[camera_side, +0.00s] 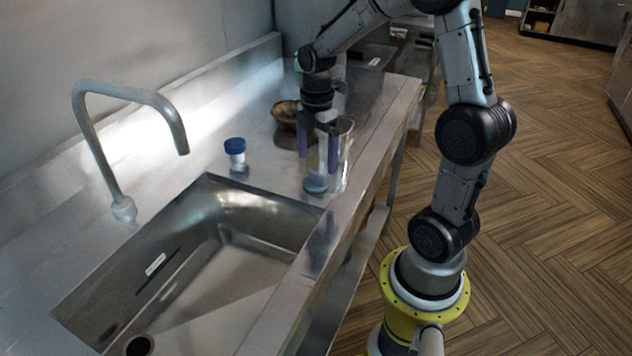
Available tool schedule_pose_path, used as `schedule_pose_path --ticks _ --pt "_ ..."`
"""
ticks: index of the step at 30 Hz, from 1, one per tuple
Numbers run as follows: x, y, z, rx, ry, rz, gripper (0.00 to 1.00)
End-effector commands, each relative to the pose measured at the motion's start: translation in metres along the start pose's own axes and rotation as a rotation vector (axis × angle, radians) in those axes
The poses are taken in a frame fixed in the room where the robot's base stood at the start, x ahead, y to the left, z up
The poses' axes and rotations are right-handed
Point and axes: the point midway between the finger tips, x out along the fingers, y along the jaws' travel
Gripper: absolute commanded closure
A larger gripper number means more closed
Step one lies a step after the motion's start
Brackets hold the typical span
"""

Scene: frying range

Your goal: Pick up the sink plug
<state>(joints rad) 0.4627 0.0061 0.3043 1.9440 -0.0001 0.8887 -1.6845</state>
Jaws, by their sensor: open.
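My gripper (318,154) points down over the counter near the sink's back right corner, with its two purplish fingers apart. A small blue-grey round piece (315,184) sits on the counter just below the fingers; it may be the sink plug, but I cannot tell for sure. A pale upright shape shows between the fingers, and I cannot tell whether it belongs to that piece or to a clear glass behind. No contact with the fingers can be made out. The steel sink (262,238) has an open dark drain hole (140,346) at the near end.
A small jar with a blue lid (235,146) stands left of my gripper. A clear glass (346,152) is close on its right, and a brown bowl (286,112) stands behind. The curved faucet (128,92) rises at left. The counter between jar and faucet is clear.

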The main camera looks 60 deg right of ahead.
Motion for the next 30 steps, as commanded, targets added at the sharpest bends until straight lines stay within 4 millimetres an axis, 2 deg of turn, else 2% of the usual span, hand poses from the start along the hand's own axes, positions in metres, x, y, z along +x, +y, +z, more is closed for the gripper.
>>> schedule_pose_path --ticks 5,12,15,23,26,30 --pt "0.011 0.000 -0.001 0.000 0.000 -0.002 0.00" --pt "0.045 0.001 -0.002 0.000 0.000 -0.002 0.00" --pt "0.054 0.001 -0.002 0.000 0.000 0.000 0.00" --pt "0.056 0.001 -0.002 0.000 0.000 0.001 0.00" --pt "0.056 0.001 -0.002 0.000 0.000 0.002 0.14" --pt "0.056 0.001 -0.002 0.000 0.000 0.002 0.40"
